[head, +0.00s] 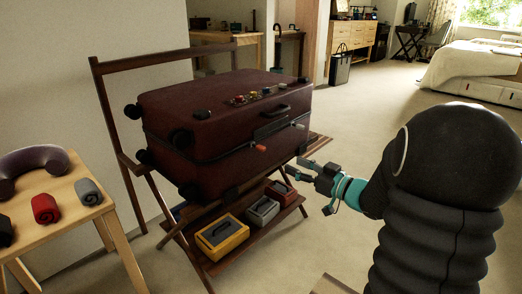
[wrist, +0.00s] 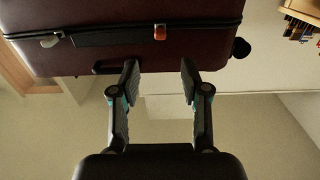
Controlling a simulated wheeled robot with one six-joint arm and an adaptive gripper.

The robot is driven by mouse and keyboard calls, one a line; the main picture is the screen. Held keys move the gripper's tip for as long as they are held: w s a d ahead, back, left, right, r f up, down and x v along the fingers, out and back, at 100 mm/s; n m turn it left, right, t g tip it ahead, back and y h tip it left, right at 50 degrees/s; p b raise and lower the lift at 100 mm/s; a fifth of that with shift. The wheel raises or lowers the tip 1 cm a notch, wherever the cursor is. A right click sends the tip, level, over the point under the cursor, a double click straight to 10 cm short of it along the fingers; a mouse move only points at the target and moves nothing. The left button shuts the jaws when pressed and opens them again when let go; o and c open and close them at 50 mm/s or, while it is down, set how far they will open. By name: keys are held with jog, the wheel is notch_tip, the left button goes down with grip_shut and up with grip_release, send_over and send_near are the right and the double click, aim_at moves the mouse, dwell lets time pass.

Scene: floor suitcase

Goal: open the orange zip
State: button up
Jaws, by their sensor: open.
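A dark red suitcase (head: 210,110) lies flat on a wooden folding rack. A dark zip line runs around its side. The orange zip pull (head: 261,148) hangs on the front side, left of a pale grey pull (head: 299,126). In the wrist view the orange zip pull (wrist: 160,33) is near the top middle, and the grey pull (wrist: 50,40) is to its left. My gripper (head: 294,167) is open and empty in front of the suitcase, lower right of the orange pull. In the wrist view my gripper (wrist: 160,68) has the orange pull beyond the gap between its fingertips, not touched.
The suitcase handle (head: 276,111) sticks out above the zip. Small colourful items lie on the lid. The rack's lower shelf holds a yellow case (head: 222,237), a grey case (head: 262,210) and a red case (head: 281,193). A wooden stool (head: 68,205) stands left.

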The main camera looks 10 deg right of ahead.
aim_at(262, 151)
jog(key=x, duration=1.3)
jog(key=shift+w+a+b, duration=0.2)
jog(key=shift+w+b, duration=0.05)
jog(key=shift+b, duration=0.1)
grip_shut()
